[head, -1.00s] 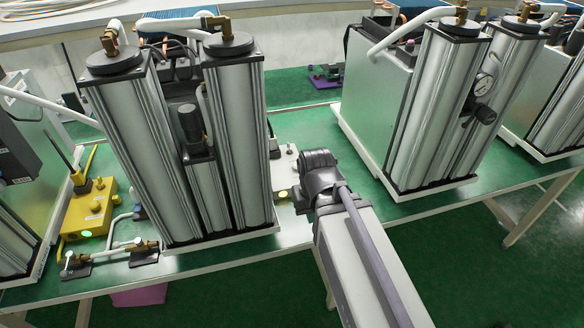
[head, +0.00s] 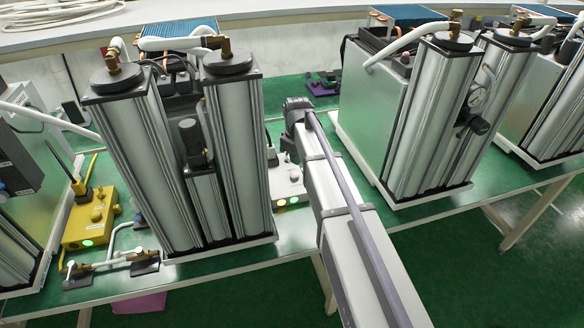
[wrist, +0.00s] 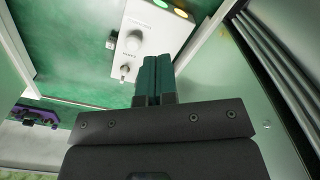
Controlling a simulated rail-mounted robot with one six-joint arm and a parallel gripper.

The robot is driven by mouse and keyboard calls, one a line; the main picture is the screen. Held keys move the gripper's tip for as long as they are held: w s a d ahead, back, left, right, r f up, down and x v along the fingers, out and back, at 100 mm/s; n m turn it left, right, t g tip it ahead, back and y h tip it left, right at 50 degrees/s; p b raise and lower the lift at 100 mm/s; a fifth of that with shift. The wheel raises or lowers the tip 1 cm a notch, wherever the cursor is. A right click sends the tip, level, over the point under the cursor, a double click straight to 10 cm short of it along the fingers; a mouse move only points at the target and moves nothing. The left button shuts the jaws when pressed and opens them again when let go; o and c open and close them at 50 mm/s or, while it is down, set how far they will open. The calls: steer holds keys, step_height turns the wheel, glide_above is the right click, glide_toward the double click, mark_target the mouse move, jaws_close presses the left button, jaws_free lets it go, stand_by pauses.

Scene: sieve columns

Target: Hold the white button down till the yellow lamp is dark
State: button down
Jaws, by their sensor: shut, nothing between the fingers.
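The yellow lamp looks bright. My gripper (wrist: 152,58) is shut and empty, its teal fingertips over the box's lower part, beside the white button. I see no contact with it. My arm hides the gripper in the head view.
The twin-column unit (head: 185,150) stands left of my arm, and another column unit (head: 425,120) stands right, leaving a narrow gap. A yellow box (head: 90,217) with a lit lamp is at the far left. A purple part (head: 322,84) lies behind.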

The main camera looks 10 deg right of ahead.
mark_target(292, 175)
steer(key=w+n, duration=0.9)
steer(key=n, duration=0.2)
steer(key=shift+d+r, duration=0.15)
steer(key=shift+d, duration=0.2)
step_height(292, 175, down, 14)
steer(key=b, duration=1.4)
